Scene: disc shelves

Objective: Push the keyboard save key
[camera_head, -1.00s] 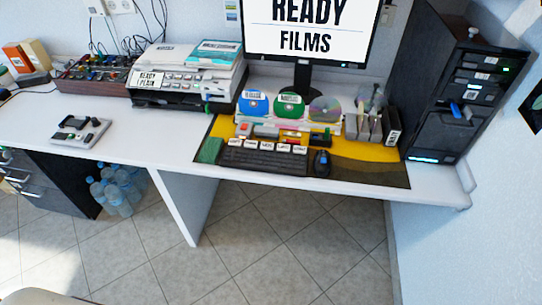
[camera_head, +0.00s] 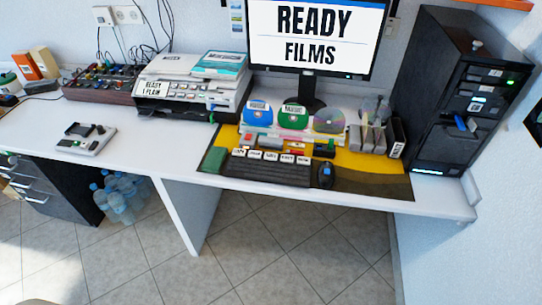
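The dark keyboard (camera_head: 266,174) lies on a yellow and black mat (camera_head: 365,178) on the white desk, in front of the monitor. A row of several white labelled keys (camera_head: 270,156) stands along its back edge. The labels are too small to read for certain, so I cannot tell which key says save. Neither of my grippers is in view, and nothing touches the keyboard.
A black mouse (camera_head: 326,175) lies right of the keyboard. Colored discs (camera_head: 293,116) stand in a rack behind it. The monitor (camera_head: 316,35) reads "READY FILMS". A printer (camera_head: 192,92) stands left and a black computer tower (camera_head: 452,100) right. Floor in front is clear.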

